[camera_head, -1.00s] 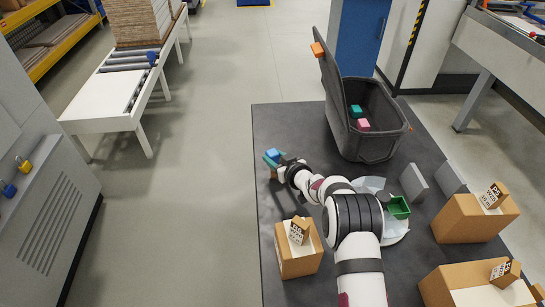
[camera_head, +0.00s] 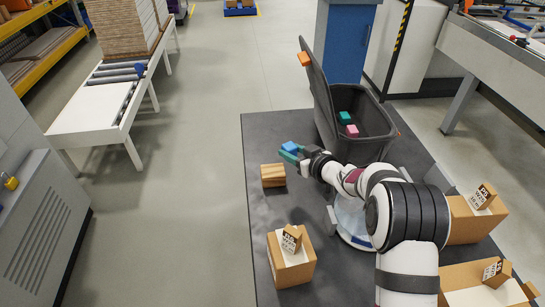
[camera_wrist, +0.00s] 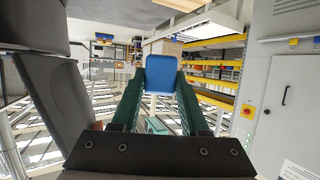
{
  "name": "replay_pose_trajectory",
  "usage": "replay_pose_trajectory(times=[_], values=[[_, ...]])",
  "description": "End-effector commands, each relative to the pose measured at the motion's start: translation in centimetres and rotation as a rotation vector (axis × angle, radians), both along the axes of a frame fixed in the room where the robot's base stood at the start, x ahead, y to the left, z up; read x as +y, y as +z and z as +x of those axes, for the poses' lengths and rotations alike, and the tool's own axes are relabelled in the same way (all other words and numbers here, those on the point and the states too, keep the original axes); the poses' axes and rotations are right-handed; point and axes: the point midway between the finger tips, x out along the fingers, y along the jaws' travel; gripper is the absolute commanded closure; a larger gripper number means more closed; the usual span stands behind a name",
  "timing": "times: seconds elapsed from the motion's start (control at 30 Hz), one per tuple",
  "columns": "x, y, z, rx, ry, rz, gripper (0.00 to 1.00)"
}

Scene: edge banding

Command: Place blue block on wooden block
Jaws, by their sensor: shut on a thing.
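The blue block (camera_head: 289,147) is between the green fingers of my gripper (camera_head: 290,153), held above the dark table. The wrist view shows the blue block (camera_wrist: 160,73) pinched at the tips of both fingers. The wooden block (camera_head: 272,175) lies on the table near its left edge, with nothing on top. In the head view my gripper is just above and to the right of the wooden block in the picture; the exact height is hard to tell. The wooden block does not show clearly in the wrist view.
A grey lidded bin (camera_head: 366,135) stands behind my gripper, with a green block (camera_head: 345,117) and a pink block (camera_head: 351,131) in it. A cardboard box (camera_head: 291,262) stands at the table's front left. The table (camera_head: 262,215) is clear between that box and the wooden block.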

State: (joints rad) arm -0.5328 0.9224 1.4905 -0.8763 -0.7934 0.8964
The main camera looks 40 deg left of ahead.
Motion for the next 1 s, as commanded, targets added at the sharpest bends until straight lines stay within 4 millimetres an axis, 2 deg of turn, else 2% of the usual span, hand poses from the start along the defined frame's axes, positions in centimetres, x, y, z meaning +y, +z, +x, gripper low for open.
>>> replay_pose_trajectory(times=[0.1,0.17,0.3,0.33,0.43,0.6,0.7,0.83,1.0], values=[[-2.1,1.3,0.7,-0.002,-0.002,0.000,1.00],[-2.8,1.7,0.9,-0.001,-0.002,0.000,1.00],[-5.5,2.4,2.6,0.000,-0.004,0.001,1.00],[-5.6,2.3,2.7,0.001,-0.003,-0.001,1.00],[-3.5,1.0,2.0,0.005,0.005,0.000,1.00],[1.8,-2.4,0.6,0.005,0.005,-0.001,1.00],[4.1,-3.8,0.1,0.004,0.002,-0.001,1.00],[5.5,-4.9,-0.2,0.003,0.000,0.000,1.00],[5.6,-8.2,-0.3,0.004,0.000,-0.002,1.00]])
